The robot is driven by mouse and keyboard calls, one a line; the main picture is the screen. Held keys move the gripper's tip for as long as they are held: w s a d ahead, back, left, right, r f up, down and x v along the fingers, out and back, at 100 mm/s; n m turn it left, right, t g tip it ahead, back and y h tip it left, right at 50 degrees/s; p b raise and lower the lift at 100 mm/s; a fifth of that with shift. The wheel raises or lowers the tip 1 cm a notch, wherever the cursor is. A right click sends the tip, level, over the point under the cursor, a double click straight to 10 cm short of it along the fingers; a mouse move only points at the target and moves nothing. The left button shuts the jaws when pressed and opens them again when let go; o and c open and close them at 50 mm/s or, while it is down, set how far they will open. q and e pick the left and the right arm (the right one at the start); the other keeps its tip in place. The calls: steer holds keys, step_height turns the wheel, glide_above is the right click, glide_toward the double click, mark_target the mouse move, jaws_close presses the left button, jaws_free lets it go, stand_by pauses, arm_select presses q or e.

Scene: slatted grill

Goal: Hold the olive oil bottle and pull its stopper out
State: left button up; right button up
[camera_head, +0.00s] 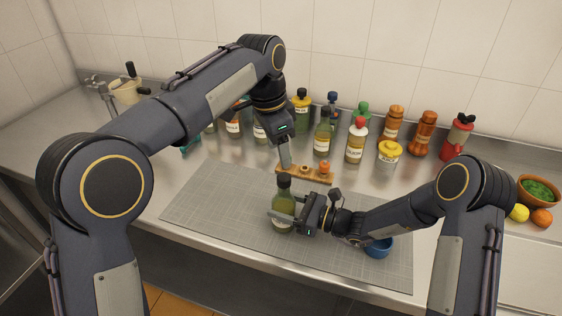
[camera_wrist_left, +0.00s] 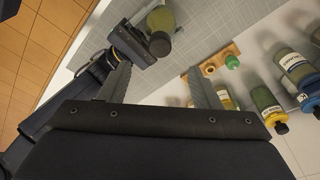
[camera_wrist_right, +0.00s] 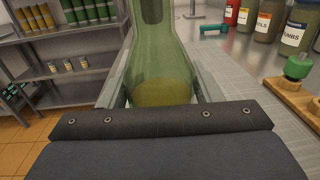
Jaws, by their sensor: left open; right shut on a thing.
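The olive oil bottle (camera_head: 284,210) is green glass with a dark stopper (camera_head: 284,180) in its neck. My right gripper (camera_head: 281,220) is shut on its body from the right. In the right wrist view the bottle (camera_wrist_right: 162,60) stands between the fingers, with its top out of frame. My left gripper (camera_head: 286,157) is open and empty, above and behind the bottle. In the left wrist view the stopper (camera_wrist_left: 160,44) is beyond the open fingertips, apart from them. I cannot tell whether the bottle's base touches the mat.
A grey grid mat (camera_head: 205,205) covers the worktop's middle. A wooden board (camera_head: 315,177) with small stoppers lies behind the bottle. Several labelled bottles and mills line the wall. A blue bowl (camera_head: 379,248) sits under my right forearm. The mat's left side is clear.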

mark_target(284, 177)
arm_select(q)
steer(key=shift+s+a+r, duration=0.1)
steer(key=shift+r, duration=0.85)
steer(key=shift+c, duration=0.5)
steer(key=f+n, duration=0.1)
steer(key=n, duration=0.1)
steer(key=f+n+t, duration=0.1)
steer(key=n, duration=0.1)
steer(key=d+f+n, duration=0.1)
steer(key=n, duration=0.1)
steer(key=shift+s+f+n+t+y, duration=0.3)
steer(key=shift+s+f, duration=0.1)
steer(key=shift+w+d+f+n+t, duration=0.2)
steer(key=shift+f+n, duration=0.35)
steer(key=shift+f, duration=0.85)
steer(key=shift+w+d+f+n+t, duration=0.1)
steer(key=shift+w+f+n, duration=0.35)
steer(key=shift+f, duration=0.95)
steer(key=shift+w+d+f+n+t, duration=0.15)
steer(key=shift+f+n, duration=0.45)
steer(key=shift+f, duration=0.8)
steer(key=shift+a, duration=0.15)
steer(key=shift+c, duration=0.4)
